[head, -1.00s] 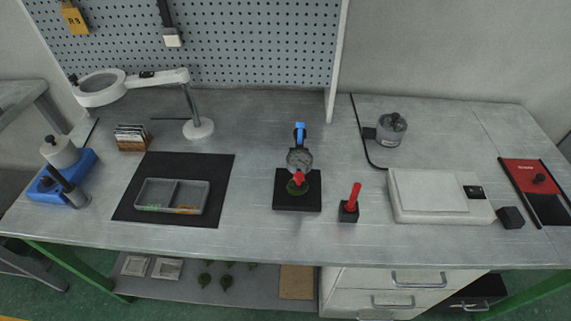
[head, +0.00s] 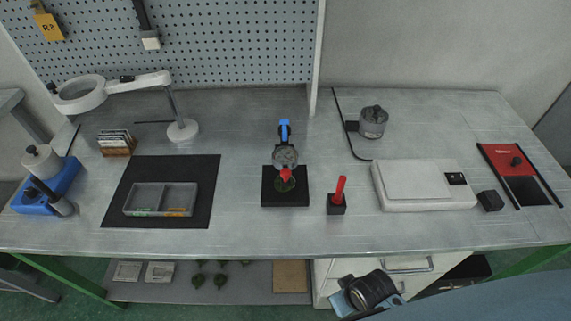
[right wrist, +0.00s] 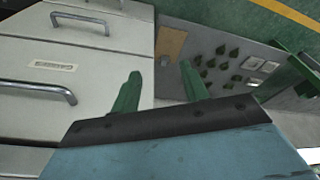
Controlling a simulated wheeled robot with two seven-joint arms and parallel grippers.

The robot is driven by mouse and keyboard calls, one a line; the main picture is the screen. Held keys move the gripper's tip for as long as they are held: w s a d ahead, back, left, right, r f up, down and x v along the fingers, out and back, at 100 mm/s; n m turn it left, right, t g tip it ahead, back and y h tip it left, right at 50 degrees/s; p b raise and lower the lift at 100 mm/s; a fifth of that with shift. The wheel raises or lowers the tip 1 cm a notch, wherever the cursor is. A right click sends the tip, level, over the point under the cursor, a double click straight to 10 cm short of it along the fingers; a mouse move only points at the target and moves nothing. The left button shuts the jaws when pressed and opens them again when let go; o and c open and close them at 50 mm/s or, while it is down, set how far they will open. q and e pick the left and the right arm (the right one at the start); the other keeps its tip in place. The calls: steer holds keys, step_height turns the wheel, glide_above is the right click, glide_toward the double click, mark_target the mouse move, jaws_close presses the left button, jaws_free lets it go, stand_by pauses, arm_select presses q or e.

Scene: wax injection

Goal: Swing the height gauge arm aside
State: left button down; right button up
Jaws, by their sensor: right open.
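The height gauge (head: 285,157) stands at the middle of the bench, with a round grey dial, a blue part at its top and a red part below the dial. It rises over a square black base (head: 270,199). A small green piece (head: 284,185) lies on the base under the red part and is partly covered. My right gripper (right wrist: 158,83) is open and empty in the right wrist view, its two green fingers apart in front of the drawers and lower shelf. It is well away from the gauge. My left gripper is not in view.
A red-handled tool (head: 340,188) stands in a black block right of the gauge. A white box-like device (head: 425,199) is farther right. A grey divided tray (head: 127,205) lies on a black mat left. The bench front between mat and gauge is clear.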

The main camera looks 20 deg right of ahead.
steer(key=w+a+r, duration=0.2)
steer(key=w+r, duration=0.2)
steer(key=r, duration=0.7)
steer(key=w+a+r+y, duration=0.1)
steer(key=w+a, duration=0.1)
steer(key=w+a+r+n+y, duration=0.1)
steer(key=w+a+r, duration=0.1)
steer(key=w+a, duration=0.1)
steer(key=w+a+r+y, duration=0.1)
steer(key=w+a+r, duration=0.1)
steer(key=w, duration=0.1)
steer(key=shift+a+r+n+t, duration=0.1)
steer(key=shift+a+n+t, duration=0.2)
steer(key=shift+a, duration=0.05)
steer(key=w+a+r+n+g, duration=0.1)
steer(key=w+a+r+n, duration=0.1)
steer(key=w+a+r, duration=0.3)
step_height(320, 180, up, 16)
steer(key=r+g+h, duration=0.1)
steer(key=g+h, duration=0.1)
steer(key=h, duration=0.1)
glide_above(286, 171)
step_height(286, 171, down, 14)
steer(key=shift+r+b, duration=0.2)
steer(key=shift+b, duration=0.1)
steer(key=shift+s, duration=0.1)
steer(key=shift+c, duration=0.3)
jaws_close()
